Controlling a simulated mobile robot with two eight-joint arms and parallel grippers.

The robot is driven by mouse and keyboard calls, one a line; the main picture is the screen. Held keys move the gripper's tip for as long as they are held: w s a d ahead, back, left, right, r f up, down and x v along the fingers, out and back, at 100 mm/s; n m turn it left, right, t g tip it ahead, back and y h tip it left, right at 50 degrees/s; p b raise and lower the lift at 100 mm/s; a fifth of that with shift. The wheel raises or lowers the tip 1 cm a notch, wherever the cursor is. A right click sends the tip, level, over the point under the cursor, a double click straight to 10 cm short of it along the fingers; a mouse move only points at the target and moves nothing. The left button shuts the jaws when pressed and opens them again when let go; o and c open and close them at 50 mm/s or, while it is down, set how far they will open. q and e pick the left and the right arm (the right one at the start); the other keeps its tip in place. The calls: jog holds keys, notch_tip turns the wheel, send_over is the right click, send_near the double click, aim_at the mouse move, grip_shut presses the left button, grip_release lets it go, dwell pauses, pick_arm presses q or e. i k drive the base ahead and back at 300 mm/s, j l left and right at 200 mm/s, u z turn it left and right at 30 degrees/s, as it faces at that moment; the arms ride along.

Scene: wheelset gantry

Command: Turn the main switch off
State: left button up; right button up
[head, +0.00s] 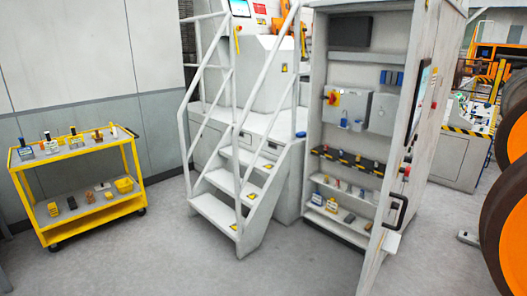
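The main switch (332,97) looks like a red rotary handle on a yellow plate, on the front of a grey box (346,109) inside an open tall cabinet (318,68). The switch is small here, and I cannot tell its handle position for sure. The cabinet door (404,120) stands open toward me on the right side, with a black handle (396,211). Neither of my grippers shows in the head view.
White stairs with railings (228,212) stand left of the cabinet. A yellow cart (88,218) with several small items stands at the left wall. Large orange and black wheels (508,215) are at the right edge. The grey floor (290,262) in front is clear.

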aim_at(332, 99)
jog(key=i+l, duration=0.15)
jog(key=i, duration=0.35)
jog(key=i+l, duration=0.2)
jog(key=i, duration=0.3)
jog(key=i+l, duration=0.15)
jog(key=i, duration=0.35)
jog(key=i+l, duration=0.15)
jog(key=i, duration=0.35)
jog(key=i+l, duration=0.2)
jog(key=i, duration=0.35)
jog(key=i+l, duration=0.15)
jog(key=i, duration=0.35)
